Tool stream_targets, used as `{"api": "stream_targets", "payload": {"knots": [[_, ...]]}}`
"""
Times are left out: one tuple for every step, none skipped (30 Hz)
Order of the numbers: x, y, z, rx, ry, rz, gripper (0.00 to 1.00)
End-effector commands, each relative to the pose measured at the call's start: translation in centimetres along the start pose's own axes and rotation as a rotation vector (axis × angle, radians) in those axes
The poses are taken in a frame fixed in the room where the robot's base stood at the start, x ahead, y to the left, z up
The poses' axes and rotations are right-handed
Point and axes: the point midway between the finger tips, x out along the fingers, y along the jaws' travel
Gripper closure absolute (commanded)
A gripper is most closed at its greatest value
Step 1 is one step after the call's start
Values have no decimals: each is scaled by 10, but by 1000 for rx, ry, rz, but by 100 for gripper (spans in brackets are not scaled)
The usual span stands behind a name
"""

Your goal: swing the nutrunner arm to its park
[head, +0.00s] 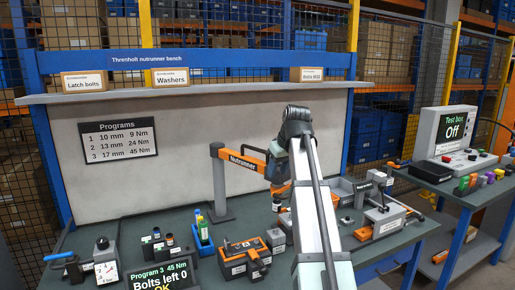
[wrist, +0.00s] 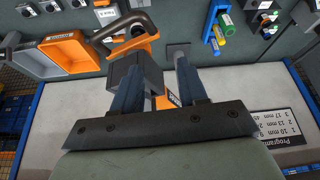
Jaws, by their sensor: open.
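The orange nutrunner arm (head: 246,161) reaches right from a grey post (head: 218,190) on the bench, and its far end goes behind my own arm. In the wrist view, my gripper (wrist: 157,76) is open, with two dark blue fingers apart. An orange part of the nutrunner arm (wrist: 168,99) shows between and beyond the fingers. A dark block with an orange and black loop handle (wrist: 128,28) lies at and beyond the left finger; I cannot tell whether they touch. In the head view my fingers are mostly hidden. I cannot make out the park.
The bench screen (head: 163,277) reads program 3, 45 Nm, bolts left 0, OK. A test box (head: 453,133) reading Off stands on a side table. A back panel (head: 180,180) closes the rear.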

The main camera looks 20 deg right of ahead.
Motion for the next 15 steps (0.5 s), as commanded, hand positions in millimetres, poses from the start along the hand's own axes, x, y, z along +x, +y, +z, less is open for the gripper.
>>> {"api": "stream_targets", "payload": {"knots": [[-13,-4,-30,-21,13,1,58],[-20,-7,-42,-31,19,2,58],[-29,-10,-61,-44,26,4,58],[-36,-13,-73,-53,31,6,58],[-43,-14,-86,-63,34,9,58],[-53,-16,-103,-78,40,12,58],[-60,-16,-116,-91,41,16,58],[-67,-15,-127,-103,43,20,58],[-76,-13,-141,-119,44,27,58],[-82,-10,-150,-133,43,32,58],[-88,-8,-159,-145,42,37,58],[-91,-2,-168,-164,36,42,58],[-94,1,-174,-177,32,46,58],[-95,3,-177,-194,25,49,58],[-96,6,-181,-214,17,53,58]]}}
